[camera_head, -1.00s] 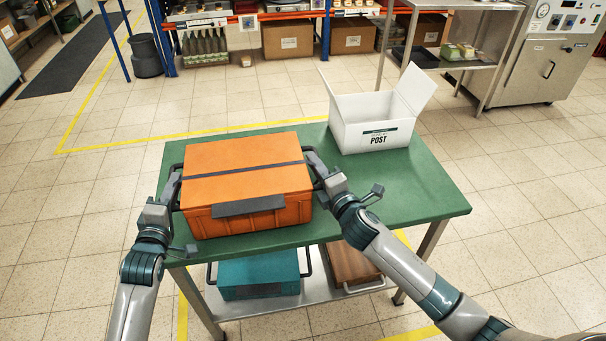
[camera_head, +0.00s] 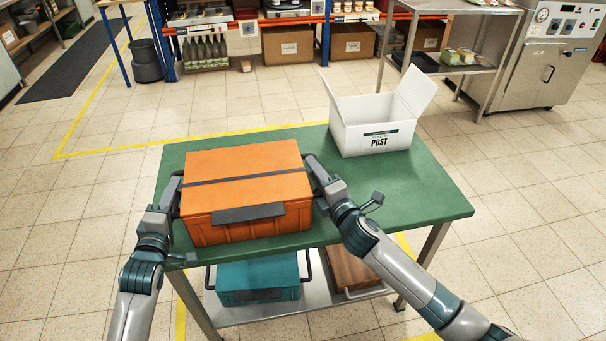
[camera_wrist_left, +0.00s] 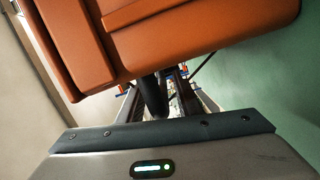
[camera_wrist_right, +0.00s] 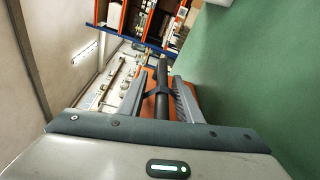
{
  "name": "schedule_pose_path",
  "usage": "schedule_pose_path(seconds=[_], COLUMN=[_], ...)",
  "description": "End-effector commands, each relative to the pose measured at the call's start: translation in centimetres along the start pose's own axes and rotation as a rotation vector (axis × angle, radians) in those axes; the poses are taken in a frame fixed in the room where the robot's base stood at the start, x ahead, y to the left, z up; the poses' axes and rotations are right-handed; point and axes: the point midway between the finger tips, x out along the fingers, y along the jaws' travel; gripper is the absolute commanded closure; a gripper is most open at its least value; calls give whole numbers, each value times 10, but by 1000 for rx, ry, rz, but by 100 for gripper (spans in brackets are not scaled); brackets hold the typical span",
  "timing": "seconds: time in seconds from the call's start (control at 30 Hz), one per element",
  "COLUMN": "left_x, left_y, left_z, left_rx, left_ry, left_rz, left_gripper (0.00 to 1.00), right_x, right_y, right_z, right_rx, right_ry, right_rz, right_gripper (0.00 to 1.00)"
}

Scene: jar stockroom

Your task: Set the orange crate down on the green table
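The orange crate (camera_head: 246,188) has a dark band across its lid, a dark grey plate on its front and dark handles on its sides. It is level over the left part of the green table (camera_head: 420,195); I cannot tell whether its underside touches the top. My left gripper (camera_head: 172,194) is at the left handle, with the dark bar between its fingers (camera_wrist_left: 155,95). My right gripper (camera_head: 314,172) is at the right handle, with the bar between its fingers (camera_wrist_right: 160,98). Both appear shut on the handles. The crate's underside is hidden.
A white open box marked POST (camera_head: 378,138) stands on the table's back right. The table's right front is clear. A teal crate (camera_head: 258,280) and a brown box (camera_head: 352,270) sit on the lower shelf. Shelving and a steel trolley (camera_head: 455,65) stand behind.

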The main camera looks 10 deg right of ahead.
Motion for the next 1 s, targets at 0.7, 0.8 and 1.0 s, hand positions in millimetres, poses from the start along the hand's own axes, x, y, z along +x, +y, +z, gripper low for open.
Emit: schedule_pose_path(seconds=[0.7, 0.8, 1.0], left_x=[-98, -109, -118], left_y=[-1, -1, 0], left_z=[0, 0, 0], left_rx=[0, 0, 0], left_ry=[-1, 0, 0], left_rz=[-1, -1, 0], left_gripper=[68, 68, 68], right_x=[0, 0, 0], right_y=[0, 0, 0], right_z=[0, 0, 0], right_rx=[0, 0, 0], right_ry=[0, 0, 0], right_rz=[0, 0, 0], right_gripper=[68, 68, 68])
